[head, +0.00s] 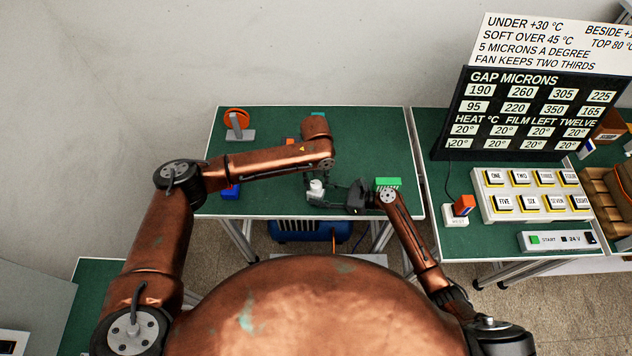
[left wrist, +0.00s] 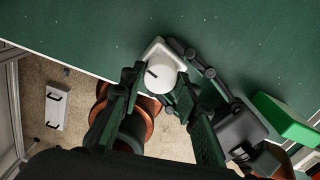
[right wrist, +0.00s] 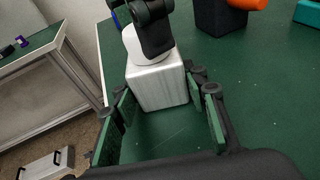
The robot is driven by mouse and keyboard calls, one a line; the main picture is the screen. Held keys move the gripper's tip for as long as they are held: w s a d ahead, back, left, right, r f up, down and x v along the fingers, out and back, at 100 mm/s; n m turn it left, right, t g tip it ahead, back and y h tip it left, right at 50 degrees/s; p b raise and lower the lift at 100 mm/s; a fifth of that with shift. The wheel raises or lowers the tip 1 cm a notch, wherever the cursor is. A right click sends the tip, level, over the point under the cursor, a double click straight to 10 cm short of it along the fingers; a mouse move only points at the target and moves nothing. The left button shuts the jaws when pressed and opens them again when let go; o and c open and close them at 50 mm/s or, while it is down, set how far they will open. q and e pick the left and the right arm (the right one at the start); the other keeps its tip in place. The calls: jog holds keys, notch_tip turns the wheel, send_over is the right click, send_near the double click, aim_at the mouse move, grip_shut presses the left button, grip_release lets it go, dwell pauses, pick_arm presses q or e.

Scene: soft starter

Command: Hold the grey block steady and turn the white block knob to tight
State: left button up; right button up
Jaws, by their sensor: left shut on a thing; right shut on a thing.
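A small pale grey-white block (head: 315,197) stands near the front edge of the green table. A round white knob (left wrist: 159,78) with a short dark mark sits on its top. In the left wrist view, my left gripper (left wrist: 160,84) comes from above and is shut on the knob, one finger on each side. In the right wrist view, my right gripper (right wrist: 158,90) is shut on the block (right wrist: 158,86) from the side. There, the left gripper's dark fingers hide part of the knob. I cannot read any tight marking.
The green table (head: 375,130) carries an orange disc on a grey stand (head: 238,128), a blue block (head: 231,193) and a green block (head: 388,183) by my right wrist. A second table at right holds a button panel (head: 530,193) and sign boards (head: 530,110).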

aim_at(316, 183)
pick_arm(q)
jog(key=o, duration=1.2)
jog(key=shift+c, duration=0.2)
notch_tip(316, 183, up, 12)
pick_arm(e)
jog(key=o, duration=0.9)
jog(key=shift+o, duration=0.2)
pick_arm(q)
jog(key=shift+w, duration=0.1)
pick_arm(e)
jog(key=shift+d, duration=0.1)
